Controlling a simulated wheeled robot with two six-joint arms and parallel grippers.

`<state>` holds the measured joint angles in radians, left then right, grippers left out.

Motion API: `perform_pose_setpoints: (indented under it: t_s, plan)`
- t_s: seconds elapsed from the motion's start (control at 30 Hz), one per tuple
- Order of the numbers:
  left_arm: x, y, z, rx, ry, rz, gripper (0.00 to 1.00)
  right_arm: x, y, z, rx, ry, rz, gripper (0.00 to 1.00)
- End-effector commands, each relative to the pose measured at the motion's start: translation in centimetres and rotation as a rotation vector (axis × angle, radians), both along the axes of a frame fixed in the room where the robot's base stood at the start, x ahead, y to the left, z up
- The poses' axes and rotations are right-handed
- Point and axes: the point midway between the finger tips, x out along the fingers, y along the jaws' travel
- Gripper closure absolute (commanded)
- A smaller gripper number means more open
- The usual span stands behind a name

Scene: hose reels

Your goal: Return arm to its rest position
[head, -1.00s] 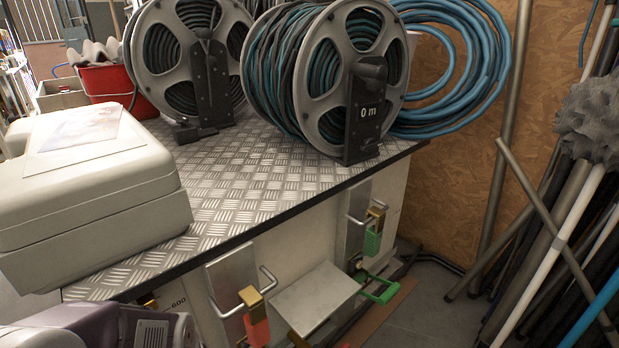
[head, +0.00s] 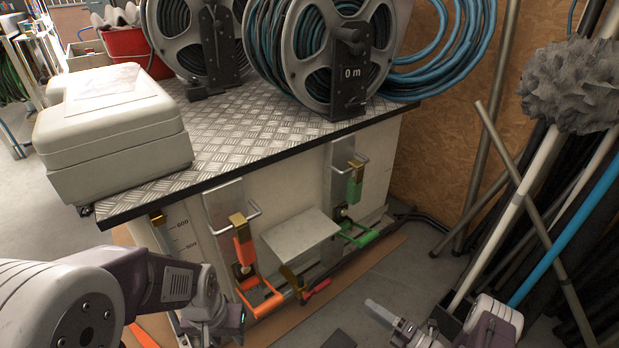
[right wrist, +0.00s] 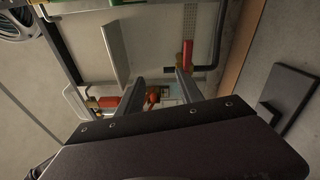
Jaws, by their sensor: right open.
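My left arm (head: 160,280) comes in from the lower left in the head view, its wrist in front of the bench's left front corner. My left gripper (head: 222,328) is at the bottom edge and its fingers cannot be made out. My right gripper (head: 392,318) is low at the bottom right, over the floor in front of the bench and apart from it. In the right wrist view, the right gripper (right wrist: 159,80) has its two fingers spread. I see nothing held between them; bench fittings show behind.
The bench (head: 225,150) carries two hose reels and a pale case (head: 110,125). Orange (head: 260,295) and green (head: 358,236) handles and a small shelf (head: 300,238) project from its front. Poles and a shaggy grey mop head (head: 572,85) crowd the right.

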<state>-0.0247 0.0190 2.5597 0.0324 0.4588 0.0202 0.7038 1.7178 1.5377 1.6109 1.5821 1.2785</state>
Motion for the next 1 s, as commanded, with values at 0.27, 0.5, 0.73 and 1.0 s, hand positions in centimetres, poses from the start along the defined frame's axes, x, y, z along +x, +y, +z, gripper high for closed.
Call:
perform_pose_setpoints:
  t_s: [0.27, 0.5, 0.73, 1.0]
  plan:
    - [0.0, 0.0, 3.1, 0.0, 0.0, 0.0, 0.64, 3.2, 4.1, 12.4, -0.138, -0.165, 0.25, 0.56]
    - [0.0, 0.0, 7.1, 0.0, 0.0, 0.0, 0.64, -2.5, 13.3, 26.3, -0.505, -0.46, 0.783, 0.56]
    - [0.0, 0.0, 9.6, 0.0, 0.0, 0.0, 0.64, -12.8, 14.2, 31.0, -0.979, -0.942, 1.331, 0.56]
    - [0.0, 0.0, 10.9, 0.0, 0.0, 0.0, 0.64, -17.8, 6.5, 30.5, -1.383, -1.625, 1.935, 0.56]
